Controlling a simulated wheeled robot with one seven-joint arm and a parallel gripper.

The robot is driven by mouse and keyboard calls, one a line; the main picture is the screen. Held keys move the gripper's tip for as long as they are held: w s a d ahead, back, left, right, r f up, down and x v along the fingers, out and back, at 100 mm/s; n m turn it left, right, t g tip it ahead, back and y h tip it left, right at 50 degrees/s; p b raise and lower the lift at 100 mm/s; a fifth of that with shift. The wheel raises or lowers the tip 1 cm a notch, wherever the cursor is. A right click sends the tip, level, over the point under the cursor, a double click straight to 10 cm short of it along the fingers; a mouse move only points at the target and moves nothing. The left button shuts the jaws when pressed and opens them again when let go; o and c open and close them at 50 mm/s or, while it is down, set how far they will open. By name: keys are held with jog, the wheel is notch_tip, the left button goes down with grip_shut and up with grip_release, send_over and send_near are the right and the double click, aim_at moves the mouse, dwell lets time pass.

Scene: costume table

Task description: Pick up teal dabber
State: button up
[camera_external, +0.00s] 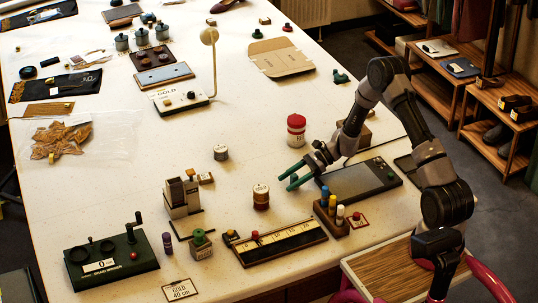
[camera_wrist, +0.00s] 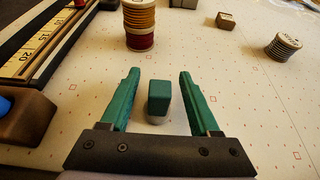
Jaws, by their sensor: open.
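The teal dabber (camera_wrist: 158,93) shows in the wrist view as a small block-like teal top over a pale lower part. It appears between the two teal fingers of my open gripper (camera_wrist: 158,88), with a gap on each side. I cannot tell how far it is below the fingertips. In the external view my gripper (camera_external: 291,178) is over the table, left of the dark tablet, and I cannot make the dabber out there.
A wooden rack (camera_external: 331,219) of dabbers stands close to my gripper, with a long numbered board (camera_external: 280,242) beside it. An orange-and-red spool (camera_wrist: 140,24) stands ahead of the fingers. A dark tablet (camera_external: 358,181) lies to the right. The table toward the grey spool (camera_external: 220,153) is mostly clear.

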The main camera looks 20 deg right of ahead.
jog(key=shift+a, duration=0.15)
grip_shut()
